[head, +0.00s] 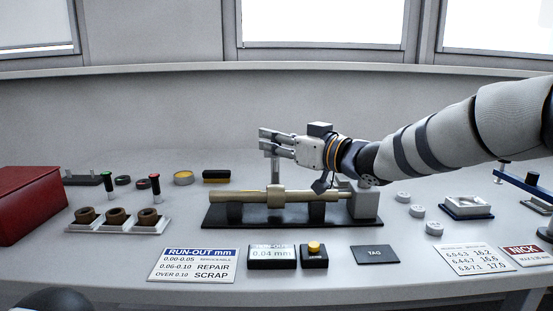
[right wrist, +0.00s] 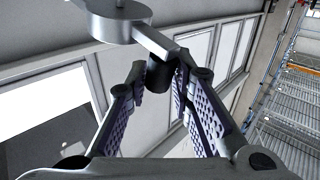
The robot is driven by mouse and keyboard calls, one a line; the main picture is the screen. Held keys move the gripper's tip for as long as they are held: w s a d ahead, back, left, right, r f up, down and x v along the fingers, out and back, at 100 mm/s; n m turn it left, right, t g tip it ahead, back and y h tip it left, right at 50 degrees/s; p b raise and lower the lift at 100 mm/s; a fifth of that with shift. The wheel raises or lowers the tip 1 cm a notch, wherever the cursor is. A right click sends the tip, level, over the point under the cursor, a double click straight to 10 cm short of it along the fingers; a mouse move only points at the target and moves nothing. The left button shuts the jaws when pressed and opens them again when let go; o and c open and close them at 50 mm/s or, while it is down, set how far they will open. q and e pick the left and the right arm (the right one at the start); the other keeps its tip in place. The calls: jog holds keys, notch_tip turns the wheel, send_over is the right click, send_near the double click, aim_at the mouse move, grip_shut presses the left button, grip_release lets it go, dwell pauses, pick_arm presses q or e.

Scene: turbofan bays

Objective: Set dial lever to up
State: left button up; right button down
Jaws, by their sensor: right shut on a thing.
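The dial lever (right wrist: 155,40) shows in the right wrist view as a grey bar running from a round grey hub to a dark knob (right wrist: 158,75). My right gripper (right wrist: 165,88) is shut on that dark knob, between its ridged finger pads. In the head view my right gripper (head: 266,141) reaches in from the right, at the top of a grey post (head: 275,173). The post stands behind a brass-coloured shaft (head: 245,197) that lies on a dark fixture base (head: 218,222). In the head view the gripper mostly hides the lever, so its angle is unclear. My left gripper is not in view.
In front stand a run-out display (head: 272,257), a yellow-button box (head: 314,256) and a run-out sign (head: 192,265). A tray of brown rings (head: 117,225) and a red box (head: 35,203) are on the left. White discs (head: 418,211) and a square tray (head: 467,208) are on the right.

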jog(key=shift+w+r, duration=0.35)
jog(key=shift+r, duration=0.25)
jog(key=shift+w+r, duration=0.3)
jog(key=shift+r, duration=0.35)
jog(key=shift+w+r, duration=0.35)
jog(key=shift+r, duration=0.25)
jog(key=shift+d+f, duration=0.1)
jog(key=c, duration=1.6)
grip_release()
jog(key=shift+c, duration=0.2)
jog(key=shift+o, duration=0.8)
jog(key=shift+w+f, duration=0.2)
jog(key=shift+w, duration=0.1)
jog(key=shift+s, duration=0.1)
jog(key=shift+s+r, duration=0.1)
jog(key=v, duration=1.2)
